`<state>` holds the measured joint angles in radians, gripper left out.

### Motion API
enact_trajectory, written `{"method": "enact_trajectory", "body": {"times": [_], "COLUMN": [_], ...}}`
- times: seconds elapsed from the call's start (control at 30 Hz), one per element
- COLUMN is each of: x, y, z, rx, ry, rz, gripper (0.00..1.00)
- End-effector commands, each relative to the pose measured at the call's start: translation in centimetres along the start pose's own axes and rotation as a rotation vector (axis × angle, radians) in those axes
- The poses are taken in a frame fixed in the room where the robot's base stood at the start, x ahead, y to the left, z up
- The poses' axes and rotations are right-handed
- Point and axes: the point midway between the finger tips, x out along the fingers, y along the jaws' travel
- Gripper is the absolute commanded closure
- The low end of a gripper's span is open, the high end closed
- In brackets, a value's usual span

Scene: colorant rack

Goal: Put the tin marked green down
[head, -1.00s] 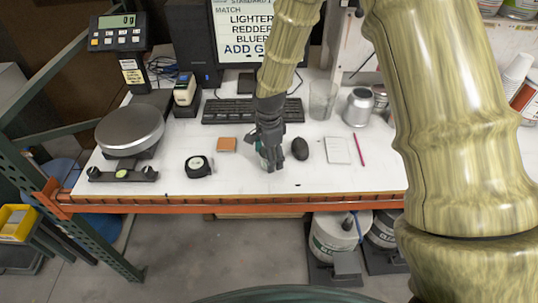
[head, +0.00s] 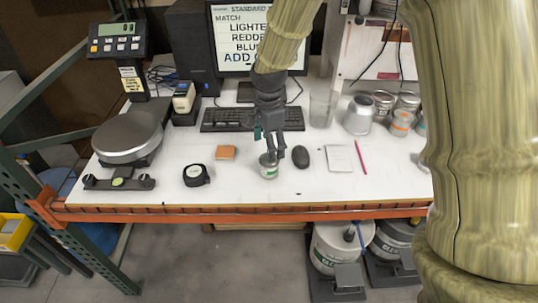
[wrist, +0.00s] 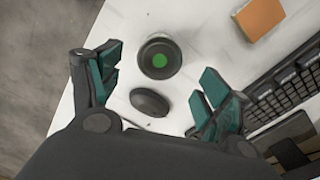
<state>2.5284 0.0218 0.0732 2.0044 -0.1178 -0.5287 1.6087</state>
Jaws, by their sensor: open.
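The tin marked green (head: 268,168) stands upright on the white table, a little back from its front edge. In the wrist view the tin (wrist: 160,58) shows its dark round top with a green dot. My gripper (head: 273,143) is open and empty, just above and behind the tin. In the wrist view the teal fingertips of my gripper (wrist: 160,85) are spread wide, with the tin beyond them and apart from them.
A black mouse (head: 301,157) lies just right of the tin. An orange block (head: 226,153) and a tape measure (head: 196,175) are to the left. A keyboard (head: 240,118) is behind. A notepad (head: 339,158) and pink pencil (head: 360,156) lie to the right.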

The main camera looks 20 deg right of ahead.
Motion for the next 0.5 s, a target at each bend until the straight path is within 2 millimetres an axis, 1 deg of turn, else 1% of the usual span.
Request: {"method": "enact_trajectory", "body": {"times": [0.1, 0.23, 0.4, 0.5], "x": [-1.4, -2.7, -3.8, -4.0], "y": [-0.1, -0.1, 0.0, 0.0], "z": [0.0, 0.0, 0.0, 0.0], "rx": [-0.001, 0.0, -0.001, -0.001], "ry": [0.001, 0.0, 0.0, 0.0], "rz": [-0.003, -0.002, -0.001, -0.001], "gripper": [0.23, 0.23, 0.23, 0.23]}}
